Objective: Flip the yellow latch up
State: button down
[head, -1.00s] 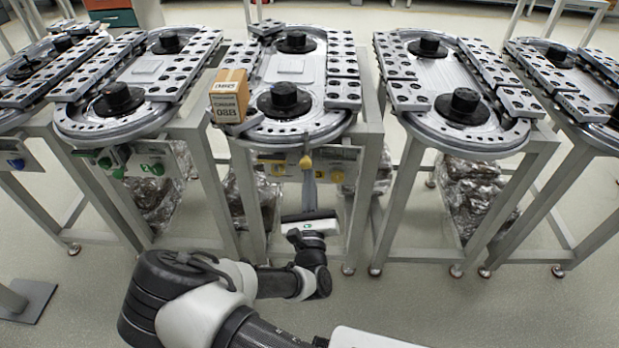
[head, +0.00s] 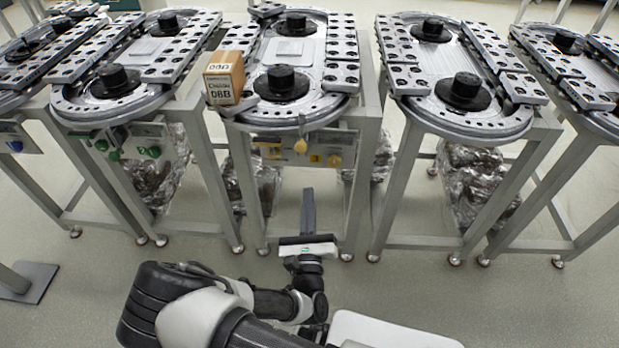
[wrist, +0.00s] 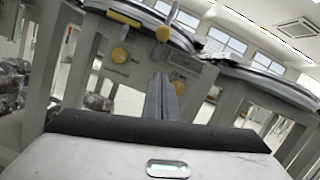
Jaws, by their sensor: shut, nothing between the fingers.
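The yellow latch (head: 300,146) is on the front panel of the middle ring track, just under the track's edge. It also shows in the wrist view (wrist: 163,33), with its lever pointing up. Another yellow knob (head: 333,160) sits lower right on the same panel; it shows in the wrist view (wrist: 179,87) just right of the fingers. My gripper (head: 308,192) is shut and empty, below and in front of the panel, apart from it. In the wrist view, the closed fingers (wrist: 161,80) point up toward the panel, below the latch.
A cardboard box (head: 224,79) sits on the left front edge of the middle track. Neighbouring tracks stand on both sides, with a green-knobbed panel (head: 128,148) at left. Steel table legs flank the middle panel. The floor (head: 420,290) in front is free.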

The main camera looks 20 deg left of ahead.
jog(key=shift+v, duration=1.5)
